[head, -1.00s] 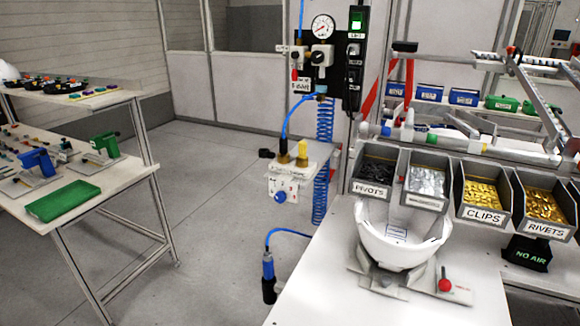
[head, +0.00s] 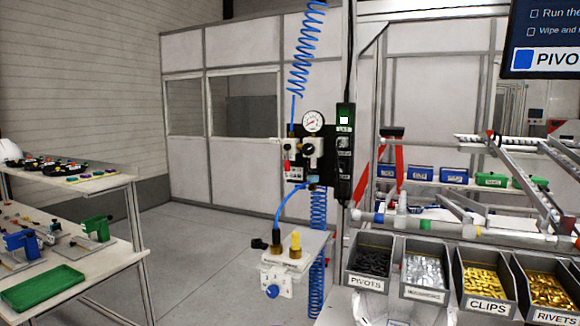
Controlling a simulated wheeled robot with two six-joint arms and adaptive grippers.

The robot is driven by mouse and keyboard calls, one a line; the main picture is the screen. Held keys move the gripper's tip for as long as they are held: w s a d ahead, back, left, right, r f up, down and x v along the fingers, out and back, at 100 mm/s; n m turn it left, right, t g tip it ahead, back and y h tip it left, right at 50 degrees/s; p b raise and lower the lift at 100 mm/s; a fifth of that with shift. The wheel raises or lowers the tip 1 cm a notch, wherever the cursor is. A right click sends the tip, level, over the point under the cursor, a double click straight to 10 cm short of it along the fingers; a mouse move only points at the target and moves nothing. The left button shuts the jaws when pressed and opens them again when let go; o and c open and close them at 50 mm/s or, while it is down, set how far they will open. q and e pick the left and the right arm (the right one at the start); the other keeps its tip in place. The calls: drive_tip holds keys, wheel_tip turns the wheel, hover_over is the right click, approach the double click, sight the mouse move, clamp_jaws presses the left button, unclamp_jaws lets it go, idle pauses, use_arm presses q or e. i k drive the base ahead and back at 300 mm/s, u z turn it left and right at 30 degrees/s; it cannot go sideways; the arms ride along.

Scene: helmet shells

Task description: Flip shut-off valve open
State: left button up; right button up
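An air-supply panel (head: 323,152) hangs on a post in the middle of the head view. It carries a round pressure gauge (head: 313,121) and a black regulator knob (head: 308,149). A small red valve handle (head: 287,156) shows at the panel's left side, above a small label; it is too small to tell its exact position. Blue coiled hose (head: 306,45) comes down from above to the panel. Neither of my grippers is in view.
Below the panel, a white valve box (head: 285,265) with brass fittings sticks out. Part bins labelled PIVOTS (head: 368,262), CLIPS (head: 487,285) and RIVETS (head: 549,292) stand at lower right. A side table (head: 105,262) stands left. The floor (head: 205,250) between is clear.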

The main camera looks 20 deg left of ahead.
sight(288, 147)
drive_tip(key=z, duration=1.75)
drive_tip(key=k, duration=1.1)
drive_tip(key=u, duration=1.35)
drive_tip(key=i, duration=0.5)
drive_tip(key=z, duration=0.05)
